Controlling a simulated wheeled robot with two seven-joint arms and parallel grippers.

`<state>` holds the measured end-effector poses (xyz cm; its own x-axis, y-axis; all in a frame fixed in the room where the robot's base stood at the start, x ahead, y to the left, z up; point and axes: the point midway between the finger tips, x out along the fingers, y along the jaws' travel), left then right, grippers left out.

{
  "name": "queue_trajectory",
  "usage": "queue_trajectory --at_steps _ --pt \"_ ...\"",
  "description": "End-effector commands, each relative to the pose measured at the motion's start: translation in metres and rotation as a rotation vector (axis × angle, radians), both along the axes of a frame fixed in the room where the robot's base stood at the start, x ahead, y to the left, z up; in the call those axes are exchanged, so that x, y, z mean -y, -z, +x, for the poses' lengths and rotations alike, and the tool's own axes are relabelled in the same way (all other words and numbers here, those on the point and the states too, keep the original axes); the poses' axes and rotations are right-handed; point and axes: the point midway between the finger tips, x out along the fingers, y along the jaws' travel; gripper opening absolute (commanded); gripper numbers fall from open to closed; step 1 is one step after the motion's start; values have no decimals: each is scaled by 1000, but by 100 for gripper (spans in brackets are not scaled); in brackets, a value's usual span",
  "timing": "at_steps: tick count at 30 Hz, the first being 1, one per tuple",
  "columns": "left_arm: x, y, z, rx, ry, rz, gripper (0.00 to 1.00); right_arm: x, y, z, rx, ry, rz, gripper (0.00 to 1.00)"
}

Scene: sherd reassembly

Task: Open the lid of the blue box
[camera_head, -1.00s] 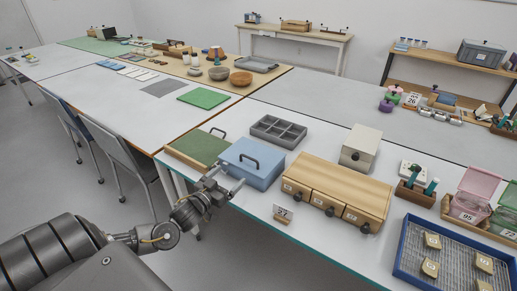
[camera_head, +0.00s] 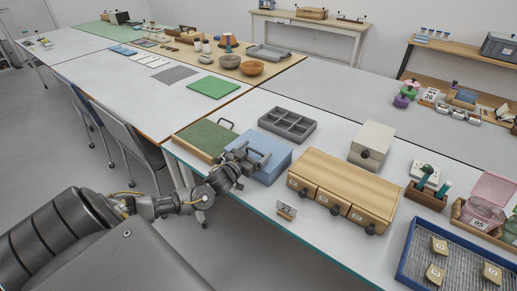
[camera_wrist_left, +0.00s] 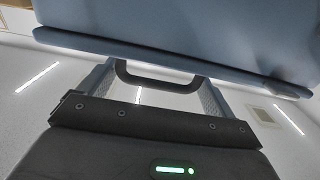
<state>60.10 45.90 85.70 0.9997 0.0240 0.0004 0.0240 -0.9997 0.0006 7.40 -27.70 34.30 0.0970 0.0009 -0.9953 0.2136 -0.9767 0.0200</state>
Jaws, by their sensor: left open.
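The blue box (camera_head: 270,170) stands near the front edge of the table, its lid looking shut. A dark handle on its lid is partly hidden by the gripper in the head view. My left gripper (camera_head: 241,160) is at the box's left part, by the handle. In the left wrist view, its two fingers are spread apart and the dark handle (camera_wrist_left: 160,85) lies between them, with the blue box (camera_wrist_left: 180,50) beyond. The gripper is open; I cannot tell whether a finger touches the handle. My right gripper is not in view.
A green board (camera_head: 205,138) lies left of the box. A grey divided tray (camera_head: 287,124) is behind it.

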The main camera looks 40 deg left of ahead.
Motion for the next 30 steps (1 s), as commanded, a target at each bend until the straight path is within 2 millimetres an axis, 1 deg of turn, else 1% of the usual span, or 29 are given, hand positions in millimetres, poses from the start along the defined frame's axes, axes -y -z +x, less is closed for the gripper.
queue_trajectory --at_steps 1,3,6,14,15,26,27,30 --pt "0 0 7 0 0 0 90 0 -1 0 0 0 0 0" --pt "0 0 13 0 1 1 90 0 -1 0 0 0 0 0" --pt "0 0 17 0 2 1 90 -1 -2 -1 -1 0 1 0" --pt "1 0 19 -1 2 1 90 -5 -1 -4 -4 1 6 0" --pt "1 0 19 -1 2 1 89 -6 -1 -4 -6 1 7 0" --pt "0 0 19 -1 1 1 42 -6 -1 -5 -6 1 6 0" --pt "4 0 19 -1 2 0 40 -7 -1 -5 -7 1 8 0" --pt "2 -1 19 -4 3 1 40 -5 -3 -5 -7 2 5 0"
